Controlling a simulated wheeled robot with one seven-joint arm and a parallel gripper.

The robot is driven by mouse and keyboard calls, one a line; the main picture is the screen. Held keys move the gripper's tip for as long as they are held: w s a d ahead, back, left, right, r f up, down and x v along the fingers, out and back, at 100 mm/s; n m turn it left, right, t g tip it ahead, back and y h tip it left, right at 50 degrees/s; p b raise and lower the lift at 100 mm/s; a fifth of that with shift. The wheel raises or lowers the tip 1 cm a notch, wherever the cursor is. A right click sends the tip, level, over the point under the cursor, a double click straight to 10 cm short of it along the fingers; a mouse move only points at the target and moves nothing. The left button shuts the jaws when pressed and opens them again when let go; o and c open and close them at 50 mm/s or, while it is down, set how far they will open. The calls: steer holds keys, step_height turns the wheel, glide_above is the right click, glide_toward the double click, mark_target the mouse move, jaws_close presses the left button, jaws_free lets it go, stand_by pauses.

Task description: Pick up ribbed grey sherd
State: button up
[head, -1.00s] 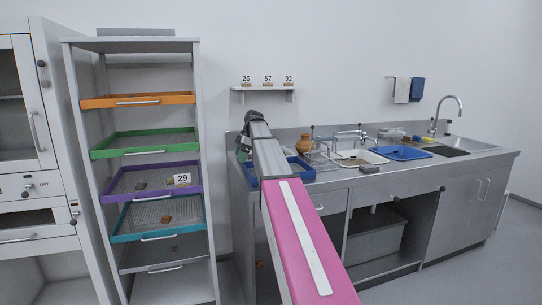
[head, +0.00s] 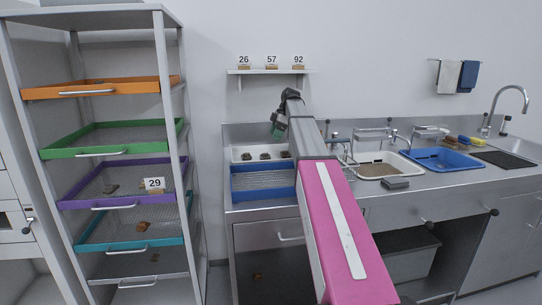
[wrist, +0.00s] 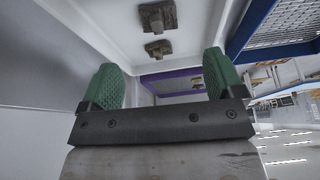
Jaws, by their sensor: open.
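Several small dark sherds lie in a white tray (head: 236,155) on the left end of the steel counter; one sherd (head: 265,156) is near its middle. The wrist view shows two grey-brown sherds, a nearer one (wrist: 158,48) and another (wrist: 157,17), on the white tray floor. Both look rough-faced; I cannot tell which is the ribbed grey one. My gripper (head: 277,128) is above the tray's right part. Its green fingers (wrist: 162,78) are wide apart with nothing between them, and the sherds lie beyond the fingertips.
A blue mesh tray (head: 262,195) sits in front of the white tray. A rack at left holds coloured trays, including a purple one (head: 120,202) with a card reading 29. A small wall shelf (head: 268,72) hangs above the counter. Taps and basins lie to the right.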

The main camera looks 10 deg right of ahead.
mark_target(265, 156)
steer(key=x, duration=1)
steer(key=shift+w+a+f, duration=0.1)
steer(key=shift+a+f, duration=0.05)
steer(key=shift+a, duration=0.05)
steer(key=c, duration=1)
